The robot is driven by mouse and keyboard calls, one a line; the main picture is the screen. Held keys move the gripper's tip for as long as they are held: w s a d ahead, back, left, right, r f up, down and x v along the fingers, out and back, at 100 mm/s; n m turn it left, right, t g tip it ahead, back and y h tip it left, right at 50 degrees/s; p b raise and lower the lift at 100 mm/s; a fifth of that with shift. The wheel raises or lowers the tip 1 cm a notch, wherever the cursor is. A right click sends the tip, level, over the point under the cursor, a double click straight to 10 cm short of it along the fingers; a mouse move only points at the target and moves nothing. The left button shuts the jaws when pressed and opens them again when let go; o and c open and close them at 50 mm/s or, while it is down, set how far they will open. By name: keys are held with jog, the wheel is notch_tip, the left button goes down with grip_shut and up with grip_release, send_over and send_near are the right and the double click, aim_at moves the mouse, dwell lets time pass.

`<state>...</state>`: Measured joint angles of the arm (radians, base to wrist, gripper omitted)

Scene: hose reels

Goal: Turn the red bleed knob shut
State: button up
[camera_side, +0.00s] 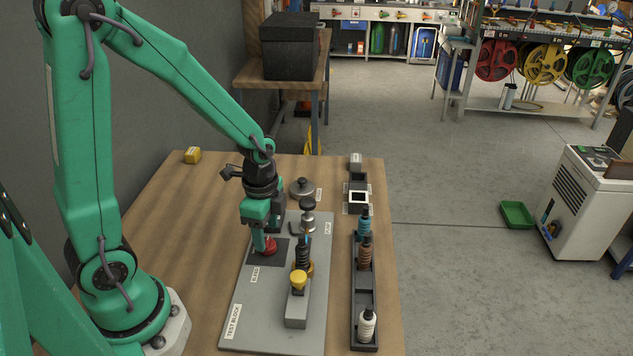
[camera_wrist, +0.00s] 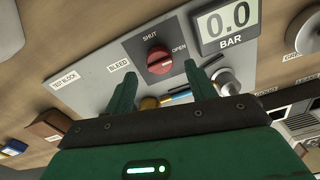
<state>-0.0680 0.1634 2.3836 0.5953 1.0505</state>
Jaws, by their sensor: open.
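The red bleed knob (camera_side: 270,246) sits on a dark square plate on the grey test block panel (camera_side: 262,318). In the wrist view the red knob (camera_wrist: 160,60) lies just beyond my fingertips, between the SHUT and OPEN labels; a pale mark crosses its face, but I cannot tell exactly where it points. My gripper (camera_side: 265,238) is open above the panel, close to the knob. Its two green fingers (camera_wrist: 158,78) stand apart on either side of the knob's line in the wrist view. I cannot tell whether either finger touches the knob.
A display (camera_wrist: 228,24) reads 0.0 BAR beside the knob. A yellow-topped fitting (camera_side: 299,281) and a dark ribbed part (camera_side: 303,252) stand close on the right. A black rack (camera_side: 364,300) holds several bottles farther right.

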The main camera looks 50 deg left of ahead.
aim_at(268, 242)
jog(key=shift+f, duration=1.7)
jog(key=c, duration=1)
